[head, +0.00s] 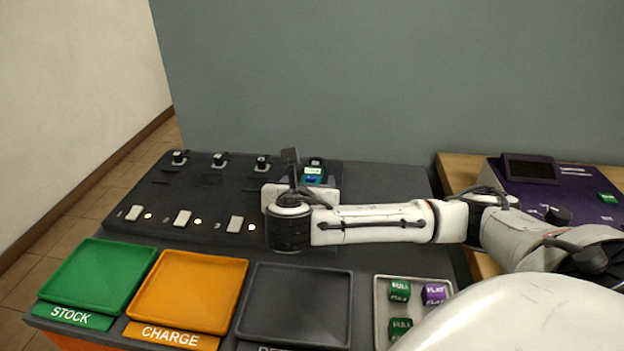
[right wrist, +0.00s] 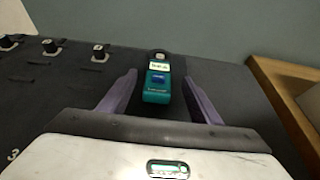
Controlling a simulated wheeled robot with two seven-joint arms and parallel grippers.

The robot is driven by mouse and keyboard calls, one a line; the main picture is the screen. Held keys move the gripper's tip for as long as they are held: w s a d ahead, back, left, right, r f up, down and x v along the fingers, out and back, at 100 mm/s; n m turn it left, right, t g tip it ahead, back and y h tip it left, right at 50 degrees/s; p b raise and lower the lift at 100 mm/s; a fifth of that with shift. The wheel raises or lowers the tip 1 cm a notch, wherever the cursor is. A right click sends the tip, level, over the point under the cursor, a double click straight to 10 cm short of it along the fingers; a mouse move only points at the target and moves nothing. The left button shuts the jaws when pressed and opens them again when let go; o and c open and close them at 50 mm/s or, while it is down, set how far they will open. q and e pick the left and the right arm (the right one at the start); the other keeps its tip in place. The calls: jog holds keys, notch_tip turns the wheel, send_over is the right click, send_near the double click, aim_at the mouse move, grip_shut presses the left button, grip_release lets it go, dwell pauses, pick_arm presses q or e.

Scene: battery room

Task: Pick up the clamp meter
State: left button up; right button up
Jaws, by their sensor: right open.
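The clamp meter (right wrist: 157,80) is teal with a small lit screen and a blue dial. In the right wrist view it lies on the dark bench top between the two spread fingers of my right gripper (right wrist: 158,95), with gaps on both sides. In the head view the clamp meter (head: 313,172) shows just behind my right gripper (head: 301,180), and its lower part is hidden by the gripper and wrist. My right gripper is open and empty. My left gripper is not in view.
A dark panel (head: 200,205) with knobs and switches lies left. Green (head: 98,275), orange (head: 188,290) and dark (head: 295,305) trays line the front. A light tray (head: 382,312) holds green and purple blocks. A purple device (head: 560,185) stands right. The wall closes the back.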

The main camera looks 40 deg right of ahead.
aim_at(311, 178)
jog(key=x, duration=0.4)
jog(key=shift+w+d+f, duration=0.15)
jog(key=shift+w, duration=0.1)
jog(key=c, duration=1.3)
